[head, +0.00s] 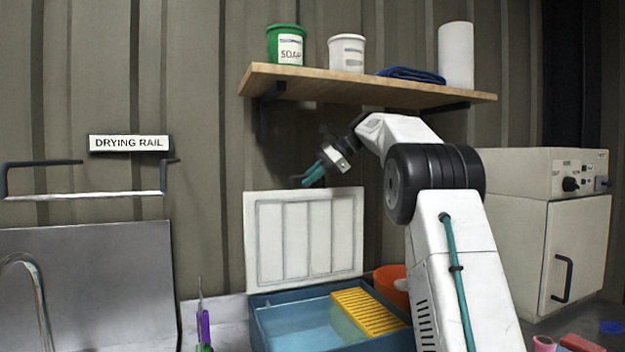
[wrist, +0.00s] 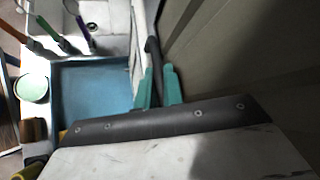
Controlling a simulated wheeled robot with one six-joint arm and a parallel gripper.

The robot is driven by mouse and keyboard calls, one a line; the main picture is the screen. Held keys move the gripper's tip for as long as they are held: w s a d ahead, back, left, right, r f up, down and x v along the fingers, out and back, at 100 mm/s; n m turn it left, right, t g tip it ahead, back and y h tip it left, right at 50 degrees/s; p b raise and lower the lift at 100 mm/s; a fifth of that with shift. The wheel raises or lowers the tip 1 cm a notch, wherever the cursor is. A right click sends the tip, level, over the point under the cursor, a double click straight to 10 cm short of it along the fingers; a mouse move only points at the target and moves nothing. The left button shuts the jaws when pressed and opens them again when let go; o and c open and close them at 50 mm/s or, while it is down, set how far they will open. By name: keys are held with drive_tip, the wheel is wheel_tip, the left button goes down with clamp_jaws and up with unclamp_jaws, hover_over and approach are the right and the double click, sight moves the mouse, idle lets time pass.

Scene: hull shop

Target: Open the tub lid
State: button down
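The blue tub (head: 262,325) stands open on the counter, with water inside; it also shows in the wrist view (wrist: 95,88). Its white ribbed lid (head: 303,238) stands nearly upright at the tub's back edge, near the wall. A dark handle (head: 296,181) is at the lid's top edge; it also shows in the wrist view (wrist: 152,52). My gripper (head: 313,174) is at the top of the lid. In the wrist view its teal fingers (wrist: 159,85) are close together with the dark handle between them. The exact contact is partly hidden.
A yellow rack (head: 368,312) sits in the tub's right side. An orange bucket (head: 391,281) stands behind my arm. A wooden shelf (head: 360,88) with containers hangs above my gripper. A beige cabinet (head: 530,235) stands right; a metal sink panel (head: 90,275) is left.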

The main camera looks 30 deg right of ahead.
drive_tip(key=shift+w+a, duration=0.35)
drive_tip(key=c, duration=1.9)
unclamp_jaws()
drive_tip(key=shift+d, duration=0.1)
drive_tip(key=o, duration=0.4)
drive_tip(key=shift+r, duration=0.1)
drive_tip(key=shift+s+d, duration=0.1)
drive_tip(key=shift+d, duration=0.1)
drive_tip(key=shift+s+d+r, duration=0.1)
drive_tip(key=shift+d, duration=0.1)
drive_tip(key=v, duration=0.7)
drive_tip(key=shift+s+d, duration=0.1)
